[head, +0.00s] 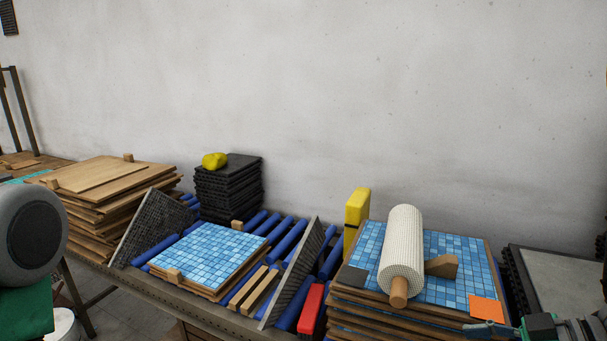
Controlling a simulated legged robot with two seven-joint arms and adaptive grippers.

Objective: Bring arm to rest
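My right gripper (500,328) shows only partly at the bottom right edge, in front of the right mosaic stack; I cannot tell whether it is open or shut. My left gripper is not in view; a grey rounded part at the left edge looks like my arm. A blue mosaic sheet (212,252) lies on a wooden board on the blue rollers. A second blue mosaic sheet (452,262) tops a stack of boards (372,318) at the right. A white mesh roll (403,240) with a wooden core lies on it.
Dark grids (150,226) and (293,270) lean on both sides of the roller bed (285,243). Black trays (228,190) carry a yellow lump (214,160). A wooden board stack (115,182) stands left. Yellow (356,212) and red (312,308) items stand near the right stack.

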